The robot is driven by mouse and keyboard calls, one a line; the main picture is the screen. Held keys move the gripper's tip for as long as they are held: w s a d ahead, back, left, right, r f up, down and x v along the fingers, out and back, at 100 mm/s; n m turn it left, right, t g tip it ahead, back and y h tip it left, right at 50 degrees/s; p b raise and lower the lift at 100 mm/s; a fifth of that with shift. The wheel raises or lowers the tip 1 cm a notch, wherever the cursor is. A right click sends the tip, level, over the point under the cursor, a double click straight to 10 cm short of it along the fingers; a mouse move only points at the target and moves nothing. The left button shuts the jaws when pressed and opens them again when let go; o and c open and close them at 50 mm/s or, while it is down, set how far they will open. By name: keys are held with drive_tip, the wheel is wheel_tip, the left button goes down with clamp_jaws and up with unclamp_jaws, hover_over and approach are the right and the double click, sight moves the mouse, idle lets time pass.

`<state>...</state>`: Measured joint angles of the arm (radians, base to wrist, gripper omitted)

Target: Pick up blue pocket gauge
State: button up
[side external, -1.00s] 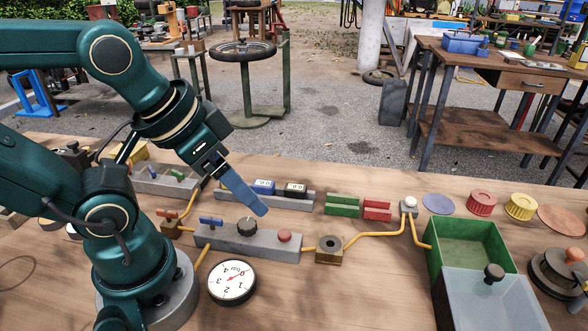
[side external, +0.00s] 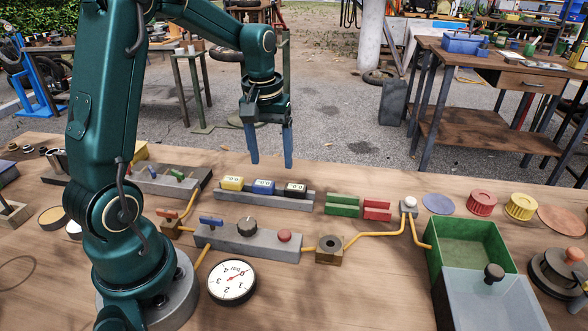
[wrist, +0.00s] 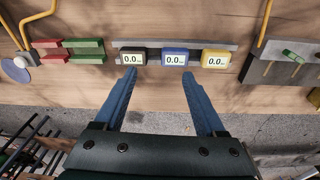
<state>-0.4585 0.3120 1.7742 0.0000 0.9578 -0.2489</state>
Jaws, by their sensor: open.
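The blue pocket gauge (side external: 263,187) sits in a grey rack (side external: 303,198) between a yellow gauge (side external: 232,184) and a black gauge (side external: 295,190). In the wrist view the blue gauge (wrist: 175,58) reads 0.0 and lies ahead of the fingers, roughly midway between them. The black gauge (wrist: 132,58) is on its left and the yellow gauge (wrist: 216,59) on its right. My gripper (side external: 271,164) points down with its blue fingers apart and empty, above and behind the rack. It also shows in the wrist view (wrist: 160,72). Nothing hides the blue gauge.
A grey control block (side external: 248,241) with knobs stands in front of the rack. Green blocks (side external: 342,205) and red blocks (side external: 376,210) lie to its right. A green bin (side external: 430,255) and a round dial gauge (side external: 232,282) are farther forward. Bare table lies behind the rack.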

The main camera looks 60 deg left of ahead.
sight(263, 183)
drive_tip(key=shift+n+g+h, duration=0.3)
drive_tip(key=shift+n+g, duration=0.1)
drive_tip(key=shift+g, duration=0.1)
drive_tip(key=f, duration=0.1)
drive_tip(key=a+f, duration=0.1)
drive_tip(key=s+a+f, duration=0.1)
drive_tip(key=shift+f, duration=0.2)
drive_tip(key=shift+s+f, duration=0.1)
drive_tip(key=shift+f, duration=2.35)
drive_tip(key=c, duration=1.1)
drive_tip(key=shift+c, duration=0.2)
drive_tip(key=shift+r, duration=0.15)
